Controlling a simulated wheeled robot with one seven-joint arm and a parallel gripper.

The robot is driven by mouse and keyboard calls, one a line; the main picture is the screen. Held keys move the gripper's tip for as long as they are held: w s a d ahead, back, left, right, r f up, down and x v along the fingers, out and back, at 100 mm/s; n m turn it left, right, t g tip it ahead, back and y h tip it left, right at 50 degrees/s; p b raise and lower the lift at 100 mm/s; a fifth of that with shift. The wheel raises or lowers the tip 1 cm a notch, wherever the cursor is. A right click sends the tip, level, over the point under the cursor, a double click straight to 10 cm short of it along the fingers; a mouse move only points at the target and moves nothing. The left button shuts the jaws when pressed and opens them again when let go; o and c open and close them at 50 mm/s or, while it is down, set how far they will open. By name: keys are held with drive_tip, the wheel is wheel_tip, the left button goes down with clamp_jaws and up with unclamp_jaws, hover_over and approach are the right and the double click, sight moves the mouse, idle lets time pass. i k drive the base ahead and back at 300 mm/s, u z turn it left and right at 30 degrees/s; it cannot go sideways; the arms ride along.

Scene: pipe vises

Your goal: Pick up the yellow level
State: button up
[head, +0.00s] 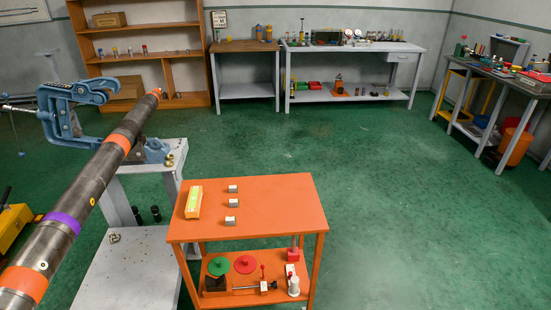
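The yellow level (193,203) lies on the left part of the orange cart's top (275,205). It is a short block with a pale green-yellow upper face, and its long side runs from front to back. Nothing touches or covers it. My gripper is not in view.
Several small grey metal pieces (232,204) sit right of the level. The cart's lower shelf holds green and red discs (245,264) and tools. A long dark banded pipe (90,180) slants across the left, by a blue vise (62,112). Green floor (400,190) is clear to the right.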

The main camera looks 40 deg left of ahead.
sight(195, 194)
drive_tip(key=i, duration=1.15)
drive_tip(key=u, duration=1.4)
drive_tip(key=i, duration=0.95)
drive_tip(key=u, duration=3.55)
drive_tip(key=i, duration=1)
